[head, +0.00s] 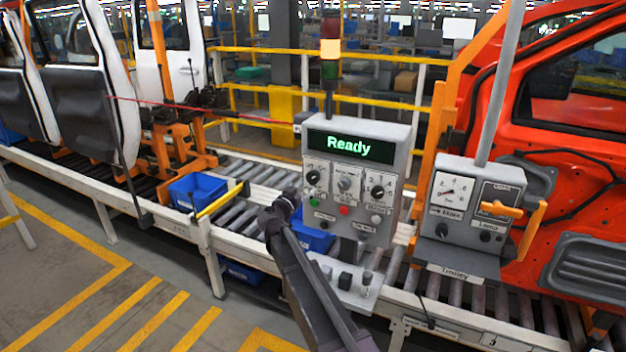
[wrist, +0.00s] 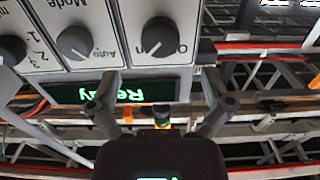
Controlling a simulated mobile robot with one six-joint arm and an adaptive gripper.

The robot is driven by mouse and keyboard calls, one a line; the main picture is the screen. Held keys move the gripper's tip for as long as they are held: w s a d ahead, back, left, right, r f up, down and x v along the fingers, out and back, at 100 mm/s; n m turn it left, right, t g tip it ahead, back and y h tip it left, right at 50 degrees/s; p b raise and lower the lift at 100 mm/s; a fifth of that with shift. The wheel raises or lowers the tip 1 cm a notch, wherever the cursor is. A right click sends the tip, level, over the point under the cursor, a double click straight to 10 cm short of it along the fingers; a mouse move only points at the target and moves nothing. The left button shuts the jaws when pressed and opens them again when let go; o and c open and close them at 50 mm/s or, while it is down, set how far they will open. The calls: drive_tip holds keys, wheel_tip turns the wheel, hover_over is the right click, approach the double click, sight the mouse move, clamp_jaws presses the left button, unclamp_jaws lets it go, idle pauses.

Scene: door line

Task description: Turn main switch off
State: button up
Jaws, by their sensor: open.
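The grey control panel (head: 395,155) has a lit display reading "Ready" (head: 348,146) and a row of three dark rotary knobs. The left knob (head: 314,170), seemingly the main switch, shows upside down in the wrist view as the right-hand knob (wrist: 158,38), with an "O" mark beside it. Its handle looks slanted; its exact setting is hard to read. My gripper (head: 287,199) is left of and slightly below this knob in the head view. In the wrist view its two fingers (wrist: 160,85) are apart and empty, spread below the knob, not visibly touching it.
The middle Mode knob (wrist: 76,42) sits close beside the main switch. A signal tower (head: 330,60) rises above the panel. A second grey box (head: 465,205) with a gauge stands at right before the orange car body (head: 560,120). Blue bins (head: 197,191) sit on the roller conveyor.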

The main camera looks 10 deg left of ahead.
sight(311, 179)
drive_tip(key=x, duration=0.7)
drive_tip(key=shift+w+d+f, duration=0.1)
drive_tip(key=shift+w, duration=0.2)
drive_tip(key=shift+c, duration=0.2)
drive_tip(key=c, duration=1.1)
